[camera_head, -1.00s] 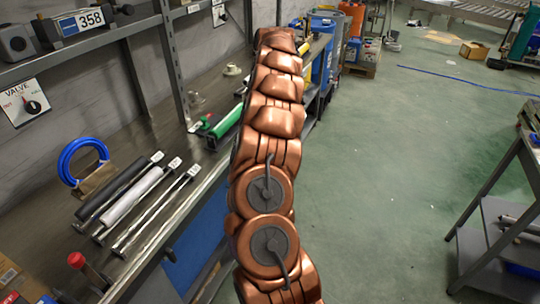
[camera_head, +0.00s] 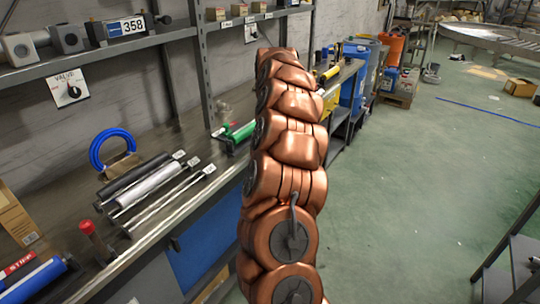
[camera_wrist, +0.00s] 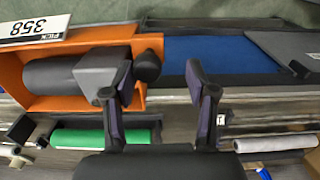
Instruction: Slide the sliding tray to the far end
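An orange tray-like holder (camera_wrist: 45,42) shows at upper left in the wrist view, with a dark cylinder (camera_wrist: 50,76) lying in it. I cannot tell whether it is the sliding tray, and no tray is clearly seen in the head view. The left finger overlaps the grey block at the cylinder's end in the picture; contact cannot be told. In the head view my copper-coloured arm hides part of the bench, and my gripper is not visible.
The workbench (camera_head: 150,235) holds dark and silver rods (camera_head: 150,185), a blue ring (camera_head: 112,150) and a green roller (camera_head: 240,132). Open green floor (camera_head: 410,190) lies right of my arm. A metal rack (camera_head: 515,270) stands at lower right.

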